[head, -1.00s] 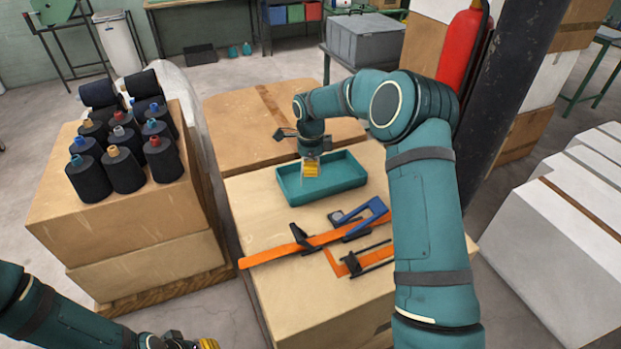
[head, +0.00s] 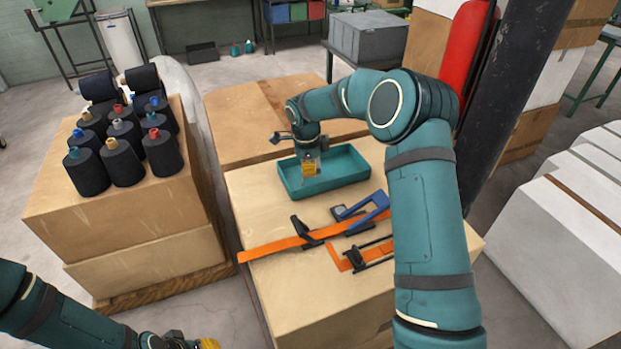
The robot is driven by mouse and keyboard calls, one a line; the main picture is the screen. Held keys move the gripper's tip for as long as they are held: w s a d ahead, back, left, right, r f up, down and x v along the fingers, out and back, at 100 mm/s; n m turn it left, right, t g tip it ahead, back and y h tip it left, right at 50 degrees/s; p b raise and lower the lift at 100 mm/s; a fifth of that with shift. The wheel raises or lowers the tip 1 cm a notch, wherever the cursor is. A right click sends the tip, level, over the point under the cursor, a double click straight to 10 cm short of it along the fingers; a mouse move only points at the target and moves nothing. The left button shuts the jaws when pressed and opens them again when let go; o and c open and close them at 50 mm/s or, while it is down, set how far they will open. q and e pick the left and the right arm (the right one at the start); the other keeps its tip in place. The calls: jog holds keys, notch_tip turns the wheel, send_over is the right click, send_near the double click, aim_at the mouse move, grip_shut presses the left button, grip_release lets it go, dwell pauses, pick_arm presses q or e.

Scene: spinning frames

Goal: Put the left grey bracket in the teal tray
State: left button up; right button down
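The teal tray (head: 345,182) stands on the cardboard box top, and the part of its floor that I can see looks empty. My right gripper (head: 310,174) points down with its yellow fingertips over the left part of the tray. I cannot tell whether it is open or shut, or whether it holds anything. A small grey piece (head: 338,212) lies beside a blue tool in front of the tray; I cannot tell if it is a bracket. No grey bracket is clearly recognisable. My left gripper (head: 207,343) is cut off at the bottom edge, away from the box.
An orange bar with dark clamp parts (head: 270,248), a blue tool (head: 372,204) and an orange square with black bars (head: 341,262) lie in front of the tray. Black thread cones (head: 122,163) stand on a box (head: 130,225) at left. A dark post (head: 512,90) stands at right.

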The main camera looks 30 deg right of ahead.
notch_tip(320, 180, down, 4)
jog(key=shift+r, duration=0.15)
jog(key=shift+b, duration=0.3)
jog(key=c, duration=1.1)
grip_release()
jog(key=shift+c, duration=0.2)
